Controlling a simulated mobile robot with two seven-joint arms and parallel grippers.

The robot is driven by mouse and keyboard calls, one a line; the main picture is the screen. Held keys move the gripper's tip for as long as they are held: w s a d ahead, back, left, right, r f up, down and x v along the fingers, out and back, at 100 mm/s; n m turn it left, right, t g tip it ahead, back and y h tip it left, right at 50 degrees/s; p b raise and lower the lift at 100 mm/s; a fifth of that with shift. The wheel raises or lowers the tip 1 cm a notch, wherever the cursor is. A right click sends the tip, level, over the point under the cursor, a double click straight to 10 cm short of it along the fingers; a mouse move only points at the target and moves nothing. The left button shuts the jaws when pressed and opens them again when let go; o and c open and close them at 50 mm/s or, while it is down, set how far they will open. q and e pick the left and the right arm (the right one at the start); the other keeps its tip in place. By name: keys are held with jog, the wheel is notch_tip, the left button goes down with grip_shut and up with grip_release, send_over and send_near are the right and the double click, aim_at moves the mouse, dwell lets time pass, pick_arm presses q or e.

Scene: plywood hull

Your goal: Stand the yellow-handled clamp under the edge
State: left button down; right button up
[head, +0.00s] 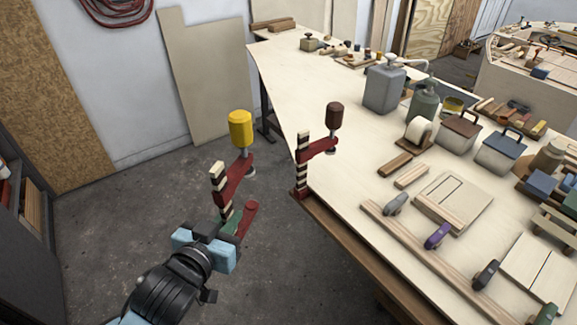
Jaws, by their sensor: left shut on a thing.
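The yellow-handled clamp (231,170) is upright with its yellow handle on top, a red jaw and a bar striped dark and pale. Its lower red jaw points right and up. My left gripper (208,246) is shut on the clamp's lower end, near a green part, and holds it over the floor left of the table edge. The clamp looks apart from the table (285,85). A similar dark-brown-handled clamp (303,168) stands at the table's left edge. My right gripper is not in view.
A bottle (383,88), a tape roll (419,131), boxes and wood strips (410,232) crowd the table's right side. The tabletop left of them is mostly bare. Open concrete floor (110,220) lies left of the table. A shelf (22,230) stands at far left.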

pick_arm(q)
jog(key=w+d+r+m+g+h, duration=0.2)
jog(key=w+d+r+m+h, duration=0.1)
jog(key=d, duration=0.3)
jog(key=w+d+r+m+g+h, duration=0.3)
jog(key=w+d+r+m+h, duration=0.1)
jog(key=d, duration=0.1)
jog(key=shift+d+r+h, duration=0.3)
jog(key=shift+d, duration=0.1)
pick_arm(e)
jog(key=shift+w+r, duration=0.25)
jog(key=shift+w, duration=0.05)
